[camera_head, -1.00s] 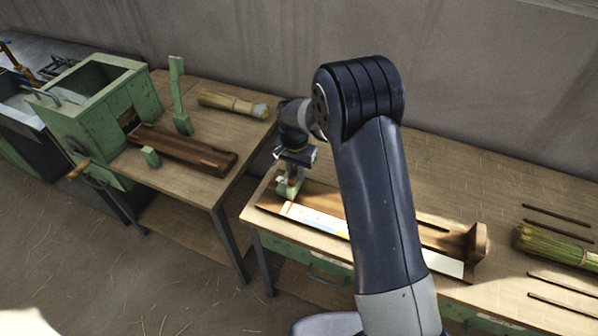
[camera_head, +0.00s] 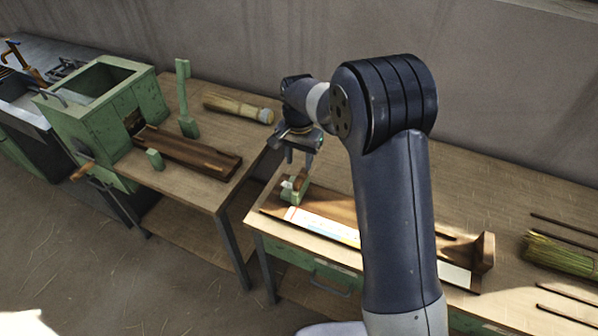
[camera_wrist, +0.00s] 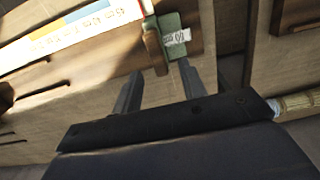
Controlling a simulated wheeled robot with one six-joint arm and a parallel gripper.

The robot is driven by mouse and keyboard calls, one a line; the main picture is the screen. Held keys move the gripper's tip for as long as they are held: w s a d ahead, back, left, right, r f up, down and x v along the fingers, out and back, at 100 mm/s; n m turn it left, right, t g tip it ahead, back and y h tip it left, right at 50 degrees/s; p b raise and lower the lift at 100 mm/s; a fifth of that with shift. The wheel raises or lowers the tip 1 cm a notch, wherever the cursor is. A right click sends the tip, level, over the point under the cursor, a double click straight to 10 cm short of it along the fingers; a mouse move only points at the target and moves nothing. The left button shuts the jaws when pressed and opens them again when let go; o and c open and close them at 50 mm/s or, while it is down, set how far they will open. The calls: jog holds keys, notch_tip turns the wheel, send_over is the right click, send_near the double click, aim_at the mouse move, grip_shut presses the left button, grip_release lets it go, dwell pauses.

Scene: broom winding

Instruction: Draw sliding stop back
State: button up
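The sliding stop is a small green block (camera_head: 294,193) with a wooden knob and a white label. It sits at the left end of a long wooden board (camera_head: 333,208) that carries a white and coloured scale strip. The stop also shows in the wrist view (camera_wrist: 174,36), its label facing the camera. My gripper (camera_head: 299,164) is just above the stop, pointing down. In the wrist view my two fingers (camera_wrist: 160,84) are spread with nothing between them, and the stop lies beyond their tips.
The board's right end has an upright wooden block (camera_head: 483,252). A bundle of straw (camera_head: 560,253) and dark rods lie farther right. On the left table stand a green machine (camera_head: 100,98), a wooden trough (camera_head: 188,150) and a bound straw bundle (camera_head: 238,107). A gap separates the tables.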

aim_at(303, 176)
jog(key=shift+r, duration=2.05)
jog(key=f, duration=0.3)
jog(key=f+p, duration=0.1)
jog(key=f, duration=0.3)
jog(key=d+f, duration=0.1)
jog(key=f, duration=0.3)
jog(key=shift+s+p, duration=0.2)
jog(key=shift+p, duration=0.15)
jog(key=shift+s+d, duration=0.15)
jog(key=shift+d, duration=0.25)
